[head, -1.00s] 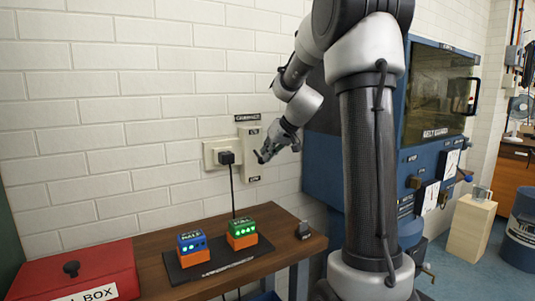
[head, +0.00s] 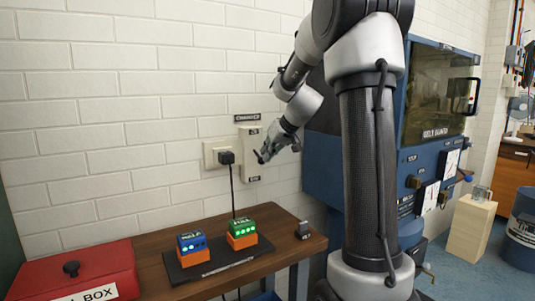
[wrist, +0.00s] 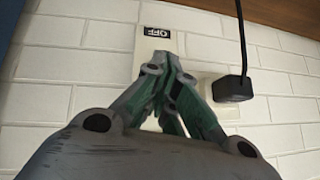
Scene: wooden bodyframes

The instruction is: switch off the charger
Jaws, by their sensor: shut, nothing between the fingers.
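The charger switch is a pale wall plate (head: 249,172) under a dark label (head: 247,117), with small labels at its top and bottom. In the wrist view the plate (wrist: 203,47) appears with its OFF label (wrist: 157,36) at the top of the picture. My gripper (head: 264,157) is shut and empty in front of the plate's lower half. In the wrist view my gripper's fingertips (wrist: 157,58) meet just below the OFF label. The fingers cover the middle of the plate, so the switch lever's position and any contact with it cannot be told.
A black plug (head: 226,157) with a hanging cord sits in a socket left of the switch. Below, a blue battery (head: 191,241) and a green battery (head: 241,226) stand in orange bases on the wooden bench (head: 150,275). A red box (head: 110,262) is at left. A blue machine (head: 322,185) stands at right.

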